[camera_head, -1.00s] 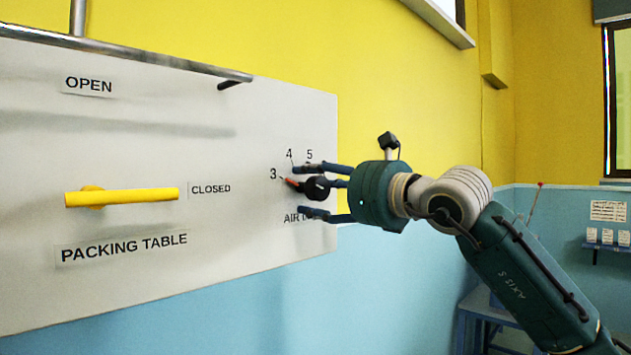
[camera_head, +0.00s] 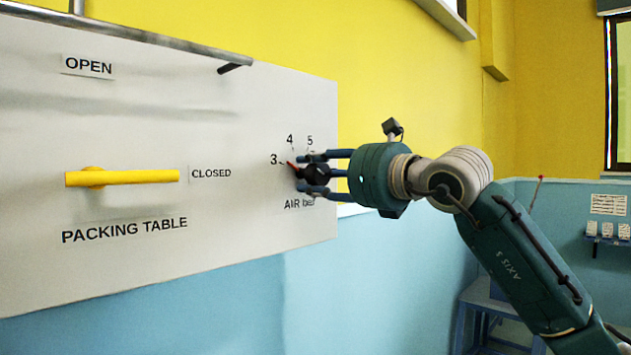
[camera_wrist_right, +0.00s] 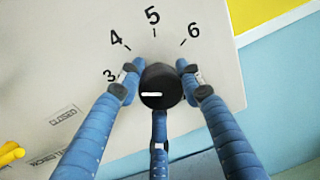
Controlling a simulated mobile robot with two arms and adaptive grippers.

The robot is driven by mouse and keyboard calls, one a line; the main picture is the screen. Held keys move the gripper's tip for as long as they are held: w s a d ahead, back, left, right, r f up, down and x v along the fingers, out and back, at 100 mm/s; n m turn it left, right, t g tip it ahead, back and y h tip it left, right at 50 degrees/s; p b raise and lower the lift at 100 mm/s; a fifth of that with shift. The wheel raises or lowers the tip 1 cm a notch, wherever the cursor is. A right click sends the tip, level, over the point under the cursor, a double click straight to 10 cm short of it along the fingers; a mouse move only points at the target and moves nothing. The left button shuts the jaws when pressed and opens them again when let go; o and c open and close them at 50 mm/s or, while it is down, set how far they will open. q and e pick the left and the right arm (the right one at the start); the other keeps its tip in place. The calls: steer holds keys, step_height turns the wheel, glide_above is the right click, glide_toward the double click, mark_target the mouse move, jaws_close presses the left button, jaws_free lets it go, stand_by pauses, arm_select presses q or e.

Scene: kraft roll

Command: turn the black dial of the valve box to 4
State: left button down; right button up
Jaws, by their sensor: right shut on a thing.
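The black dial (camera_head: 318,175) is on the right part of the white panel, above the label that begins "AIR". The fingers partly hide the dial. My left gripper is not in view.
A yellow handle (camera_head: 122,178) lies horizontal on the white panel (camera_head: 120,280), beside the "CLOSED" label and above "PACKING TABLE". A metal pipe (camera_head: 130,32) runs along the panel's top. A blue table (camera_head: 490,315) stands low at the right.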

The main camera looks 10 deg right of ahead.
steer(key=m+b, duration=0.2)
steer(key=m, duration=0.1)
steer(key=shift+f, duration=0.25)
steer(key=shift+m+g+b, duration=0.3)
steer(key=shift+m+b, duration=0.85)
steer(key=shift+m, duration=0.85)
steer(key=o, duration=1.1)
steer(key=shift+o, duration=0.2)
steer(key=shift+r, duration=0.15)
